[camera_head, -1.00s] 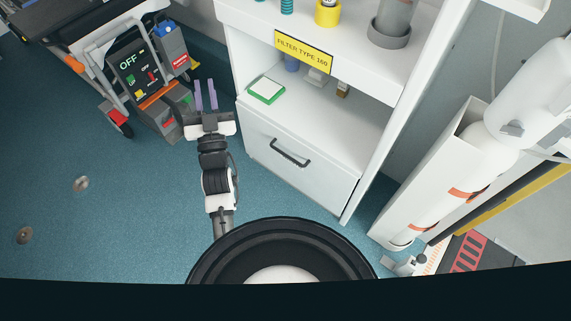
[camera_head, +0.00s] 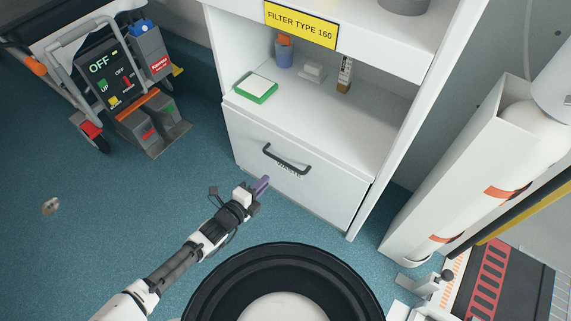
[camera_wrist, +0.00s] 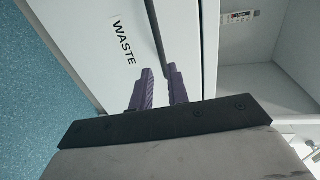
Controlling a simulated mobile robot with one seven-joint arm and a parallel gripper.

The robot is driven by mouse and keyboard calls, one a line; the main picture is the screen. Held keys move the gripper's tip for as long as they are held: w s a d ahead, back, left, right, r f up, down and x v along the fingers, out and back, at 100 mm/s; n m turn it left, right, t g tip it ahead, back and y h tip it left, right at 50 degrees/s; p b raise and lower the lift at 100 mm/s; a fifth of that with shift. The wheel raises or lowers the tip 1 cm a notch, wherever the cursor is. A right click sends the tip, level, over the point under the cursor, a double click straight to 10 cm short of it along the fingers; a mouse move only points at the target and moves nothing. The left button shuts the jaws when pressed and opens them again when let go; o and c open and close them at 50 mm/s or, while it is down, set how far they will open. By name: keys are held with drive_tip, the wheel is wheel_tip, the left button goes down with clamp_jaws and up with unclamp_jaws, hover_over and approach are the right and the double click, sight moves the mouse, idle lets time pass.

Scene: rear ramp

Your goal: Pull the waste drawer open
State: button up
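The waste drawer (camera_head: 300,190) is a white front panel at the bottom of the cabinet and looks shut. Its dark bar handle (camera_head: 287,160) runs across the upper part, above a label reading WASTE, which the wrist view also shows (camera_wrist: 124,42). My gripper (camera_head: 263,185) is in front of the drawer's left part, below and left of the handle, apparently clear of it. In the wrist view the two purple fingers of my gripper (camera_wrist: 160,75) stand apart with nothing held. The dark handle (camera_wrist: 157,28) lies just beyond the fingertips there, running up the picture.
Above the drawer is an open shelf (camera_head: 308,112) with a green-edged block (camera_head: 257,88) and small containers. A control unit (camera_head: 120,75) on a wheeled frame stands at left. A white housing with a cylinder (camera_head: 450,170) stands at right. The blue floor at left is mostly clear.

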sight(285, 162)
drive_tip(key=b+x, duration=0.4)
drive_tip(key=x, duration=0.8)
clamp_jaws()
